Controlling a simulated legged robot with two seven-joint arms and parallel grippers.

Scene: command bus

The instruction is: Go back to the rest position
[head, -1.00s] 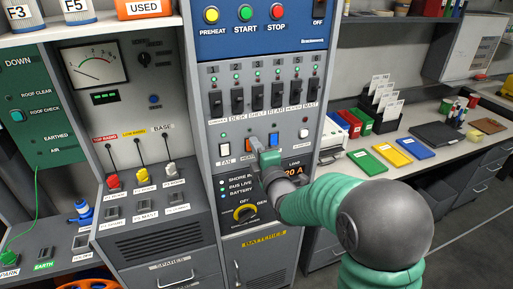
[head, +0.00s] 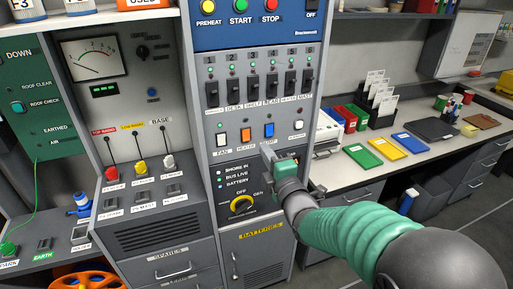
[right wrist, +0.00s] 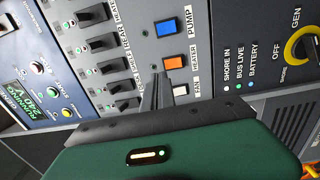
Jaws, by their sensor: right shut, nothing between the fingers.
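My right gripper (head: 266,151) is shut and empty. It is in front of the grey control panel (head: 215,130), just below the row of rocker switches. In the right wrist view its dark fingers (right wrist: 158,92) show together near the white fan rocker (right wrist: 181,90) and the orange heater rocker (right wrist: 174,63); I cannot tell the exact gap to the panel. The blue pump rocker (right wrist: 166,28) is clear of the fingers. My left gripper is in neither view.
Black breaker switches (head: 251,95) line up above. Several coloured folders (head: 362,156) lie on the counter at right. An orange wheel (head: 88,283) is at lower left.

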